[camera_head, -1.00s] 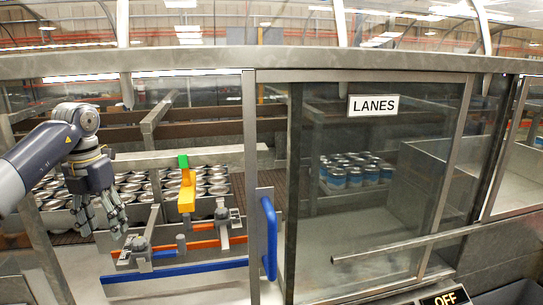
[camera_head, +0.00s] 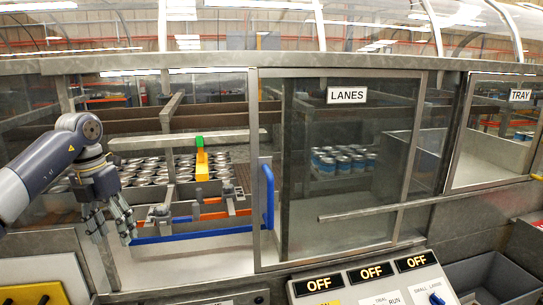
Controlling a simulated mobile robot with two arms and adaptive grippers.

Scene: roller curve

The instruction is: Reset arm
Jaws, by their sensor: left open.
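My left arm comes in from the left edge. Its left gripper (camera_head: 110,238) hangs fingers down with the fingers apart and nothing between them. It is in front of the open section left of the glass door, to the left of the blue bar (camera_head: 205,234). My right gripper does not show in this view.
A glass door (camera_head: 345,170) labelled LANES has a blue handle (camera_head: 268,196). Blue-labelled cans (camera_head: 343,160) stand behind the glass. A control panel (camera_head: 375,285) with OFF displays is in front, beside a grey bin (camera_head: 490,278).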

